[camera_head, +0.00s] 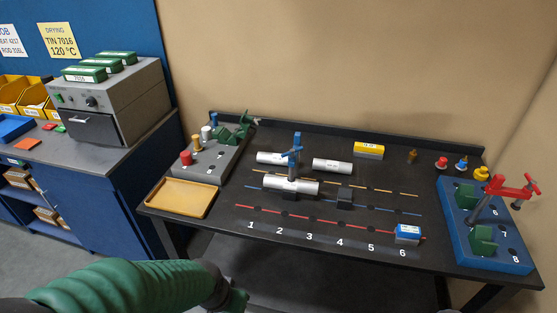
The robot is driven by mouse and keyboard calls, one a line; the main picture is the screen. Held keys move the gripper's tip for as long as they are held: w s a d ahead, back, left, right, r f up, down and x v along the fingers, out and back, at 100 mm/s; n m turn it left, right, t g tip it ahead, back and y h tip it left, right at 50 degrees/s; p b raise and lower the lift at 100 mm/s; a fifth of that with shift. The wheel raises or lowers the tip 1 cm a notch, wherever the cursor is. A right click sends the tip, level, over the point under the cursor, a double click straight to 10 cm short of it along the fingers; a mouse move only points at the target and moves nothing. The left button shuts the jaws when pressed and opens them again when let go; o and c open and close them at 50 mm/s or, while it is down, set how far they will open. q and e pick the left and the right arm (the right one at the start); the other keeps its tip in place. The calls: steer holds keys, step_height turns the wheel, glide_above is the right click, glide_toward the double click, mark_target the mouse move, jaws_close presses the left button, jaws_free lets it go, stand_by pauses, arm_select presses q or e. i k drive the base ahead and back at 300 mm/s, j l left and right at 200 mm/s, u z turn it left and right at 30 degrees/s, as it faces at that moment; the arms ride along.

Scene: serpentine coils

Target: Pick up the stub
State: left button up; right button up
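I cannot tell for sure which thing is the stub. Silver-white cylinders lie on the dark table (225,222). One cylinder (332,166) lies alone near the middle back. Another cylinder (270,158) lies to its left, partly behind a blue clamp (294,150). A longer cylinder (276,184) lies in front, under the blue clamp. My green ribbed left arm comes in at the bottom left. Its end, with my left gripper (236,298), is in front of the table's near edge, apart from all cylinders; its fingers are not clear. My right gripper is not in view.
A tan tray (180,198) and a grey fixture block (210,160) are at the left. A blue fixture with a red clamp (508,192) stands at the right. A blue-white box (408,233), dark block (344,197) and yellow box (369,150) are on the table.

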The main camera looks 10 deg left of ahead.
mark_target(262, 158)
steer(key=z, duration=0.55)
steer(key=i+j+z, duration=0.1)
steer(key=j+z, duration=0.25)
steer(key=j, duration=0.15)
steer(key=j+z, duration=0.75)
steer(key=j, duration=0.2)
